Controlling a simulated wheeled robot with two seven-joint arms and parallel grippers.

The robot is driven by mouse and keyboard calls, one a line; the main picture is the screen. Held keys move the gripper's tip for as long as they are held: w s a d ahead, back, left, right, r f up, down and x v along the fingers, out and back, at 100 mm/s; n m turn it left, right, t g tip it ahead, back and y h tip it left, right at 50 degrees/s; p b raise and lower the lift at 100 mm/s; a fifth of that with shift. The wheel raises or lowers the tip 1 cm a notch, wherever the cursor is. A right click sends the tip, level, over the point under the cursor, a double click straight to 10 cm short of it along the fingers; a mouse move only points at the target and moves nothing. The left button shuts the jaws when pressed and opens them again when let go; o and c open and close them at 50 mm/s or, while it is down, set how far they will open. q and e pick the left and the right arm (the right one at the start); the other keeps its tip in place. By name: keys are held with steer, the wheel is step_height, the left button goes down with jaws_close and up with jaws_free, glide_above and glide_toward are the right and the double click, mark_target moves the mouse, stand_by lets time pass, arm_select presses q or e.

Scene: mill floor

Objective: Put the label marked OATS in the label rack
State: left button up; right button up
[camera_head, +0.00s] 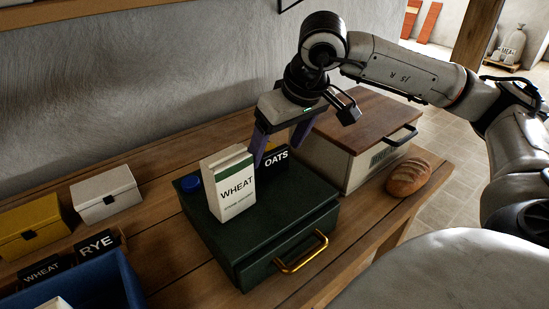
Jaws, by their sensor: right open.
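The black label marked OATS (276,158) stands on the dark green box (235,255), partly hidden by the white and green WHEAT packet (232,190). My right gripper (277,152) is open, with its purple fingers reaching down, one at each side of the OATS label. I cannot tell whether they touch it. A RYE label (97,242) and a WHEAT label (40,270) stand at the lower left behind a blue bin. I cannot clearly make out the label rack; it may be what holds these two labels. My left gripper is not in view.
A wood-lidded white box (350,150) and a bread loaf (409,176) are at the right. White (106,195) and yellow (30,226) boxes and a blue bin (95,285) are at the left.

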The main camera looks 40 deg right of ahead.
steer(key=shift+w+f, duration=0.15)
steer(key=shift+f, duration=0.2)
steer(key=c, duration=1.3)
